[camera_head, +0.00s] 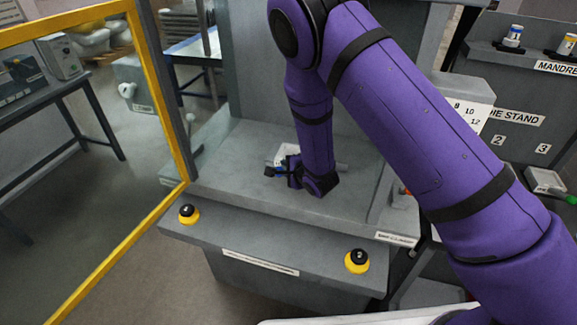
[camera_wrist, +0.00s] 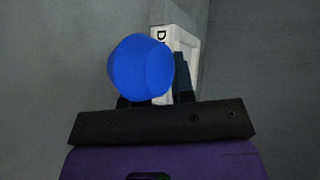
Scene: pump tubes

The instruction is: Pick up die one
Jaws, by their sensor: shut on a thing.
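My gripper (camera_head: 285,172) is at the end of the purple arm, low over the grey machine bed. In the wrist view my gripper (camera_wrist: 155,98) is shut on a die with a rounded blue end (camera_wrist: 140,68). The blue end hides much of the fingers. No number shows on the die, so I cannot tell from its markings that it is die one.
Two yellow-and-black buttons (camera_head: 188,214) (camera_head: 357,261) sit on the front ledge. A yellow-framed panel (camera_head: 162,100) stands at left. The bed left of my gripper is clear.

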